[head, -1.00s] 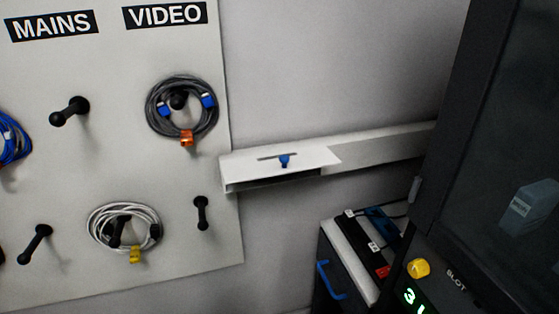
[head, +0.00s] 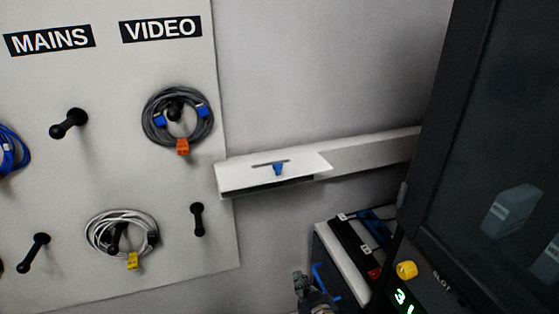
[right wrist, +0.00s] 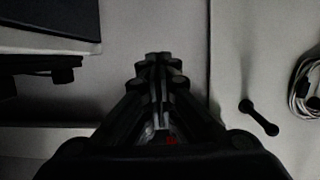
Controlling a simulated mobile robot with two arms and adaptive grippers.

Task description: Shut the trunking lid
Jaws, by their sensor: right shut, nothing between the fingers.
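The trunking (head: 375,150) is a pale channel running along the wall to the right of the peg board. Its white lid (head: 240,174) is at the left end, with a slot and a blue catch (head: 278,169) on it. A dark gap shows under the lid's front edge, so the lid stands open. My right gripper (head: 299,277) is low in the head view, below the lid and apart from it. In the right wrist view its fingers (right wrist: 158,60) are together and empty. My left gripper is out of view.
A dark case (head: 340,262) with a white rim and blue handle stands just right of my right gripper. A dark cabinet (head: 480,140) fills the right side. The board (head: 110,190) at left carries pegs and coiled cables. The wall under the lid is clear.

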